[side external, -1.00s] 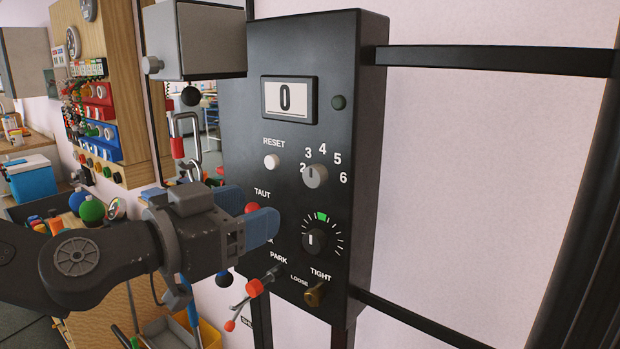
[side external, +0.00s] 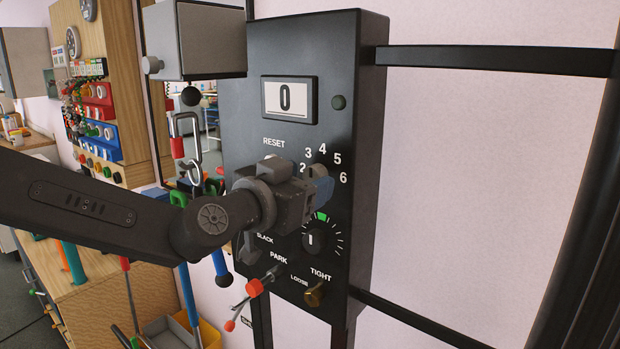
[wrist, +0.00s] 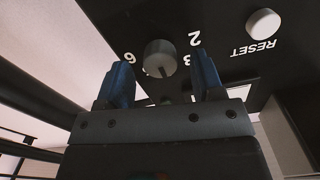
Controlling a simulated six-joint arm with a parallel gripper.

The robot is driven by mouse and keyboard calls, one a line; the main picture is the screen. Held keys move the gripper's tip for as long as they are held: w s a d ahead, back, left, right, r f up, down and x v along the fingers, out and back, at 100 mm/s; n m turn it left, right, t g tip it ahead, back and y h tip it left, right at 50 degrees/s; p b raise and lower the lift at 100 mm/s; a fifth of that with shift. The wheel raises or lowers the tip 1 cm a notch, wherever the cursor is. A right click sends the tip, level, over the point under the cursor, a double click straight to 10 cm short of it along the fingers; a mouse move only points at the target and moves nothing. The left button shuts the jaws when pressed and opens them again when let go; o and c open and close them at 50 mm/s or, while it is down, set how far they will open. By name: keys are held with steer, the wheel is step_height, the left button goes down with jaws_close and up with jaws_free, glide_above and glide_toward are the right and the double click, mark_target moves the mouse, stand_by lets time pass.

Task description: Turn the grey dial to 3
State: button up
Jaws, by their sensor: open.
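The grey dial (wrist: 160,56) is a round knob on the black panel, with numbers around it. In the wrist view, which shows the panel upside down, it sits between the two blue fingertips of my gripper (wrist: 161,72). The fingers are open and I see a gap on both sides of the dial. The side view shows my gripper (side external: 318,187) in front of the dial, hiding most of it. The numbers 3, 4, 5 and 6 show above and right of it. I cannot tell exactly which number the dial's mark points at.
A white RESET button (wrist: 263,23) is close to the dial. Below the dial is a black knob (side external: 314,239) with a green mark. A brass TIGHT/LOOSE lever (side external: 314,294) and a red-tipped PARK lever (side external: 255,288) are lower. The display (side external: 288,99) reads 0.

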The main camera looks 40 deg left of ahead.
steer(key=shift+w, duration=0.85)
steer(key=shift+c, duration=0.2)
steer(key=c, duration=0.9)
